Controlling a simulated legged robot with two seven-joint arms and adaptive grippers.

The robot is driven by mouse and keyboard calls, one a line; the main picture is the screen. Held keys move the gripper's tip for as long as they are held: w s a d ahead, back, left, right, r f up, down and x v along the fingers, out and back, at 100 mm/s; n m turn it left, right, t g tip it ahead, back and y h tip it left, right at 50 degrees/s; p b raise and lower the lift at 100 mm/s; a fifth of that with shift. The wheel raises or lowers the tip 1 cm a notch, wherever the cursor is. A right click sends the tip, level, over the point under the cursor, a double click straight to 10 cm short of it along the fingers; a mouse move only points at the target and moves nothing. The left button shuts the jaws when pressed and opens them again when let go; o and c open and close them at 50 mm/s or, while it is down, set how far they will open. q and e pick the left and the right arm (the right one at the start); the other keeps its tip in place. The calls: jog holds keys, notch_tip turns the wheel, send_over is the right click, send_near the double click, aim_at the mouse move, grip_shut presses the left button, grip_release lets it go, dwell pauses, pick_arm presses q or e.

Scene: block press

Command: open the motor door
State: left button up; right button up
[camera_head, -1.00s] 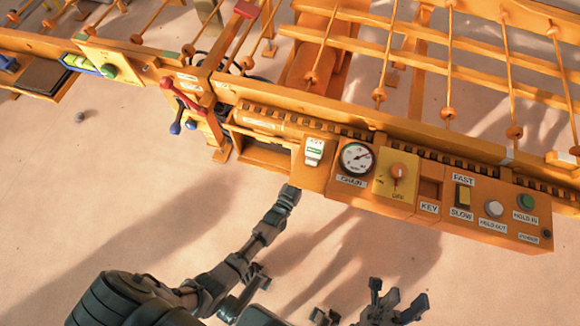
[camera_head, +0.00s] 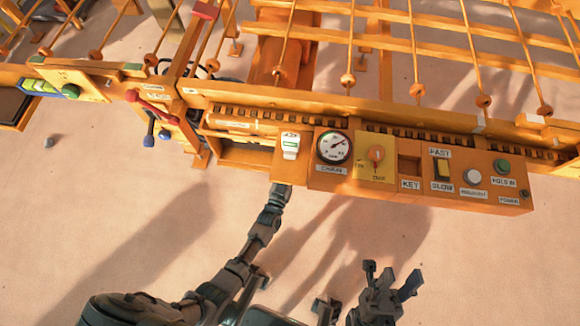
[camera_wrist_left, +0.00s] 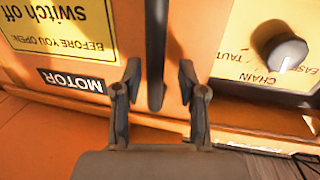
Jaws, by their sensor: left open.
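In the left wrist view, an orange panel with a "MOTOR" label (camera_wrist_left: 75,82) and a yellow "switch off before you open" sign (camera_wrist_left: 70,25) fills the left side. A dark upright bar handle (camera_wrist_left: 155,45) stands in front of it. My left gripper (camera_wrist_left: 160,72) is open, with one finger on each side of the handle; I cannot tell whether they touch it. In the head view, my left wrist meets the lower edge of the control panel (camera_head: 330,183), and its fingers are hidden. My right gripper (camera_head: 391,277) is open and empty, below the panel.
A grey CHAIN knob (camera_wrist_left: 285,52) sits right of the handle in the left wrist view. The head view shows the orange machine with a dial (camera_head: 333,147), switches and buttons. The floor in front is clear.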

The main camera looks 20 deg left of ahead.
pick_arm(q)
jog(key=shift+s+d, duration=0.1)
jog(key=shift+s, duration=0.25)
jog(key=s, duration=1.1)
jog(key=shift+s, duration=0.15)
jog(key=shift+f, duration=0.15)
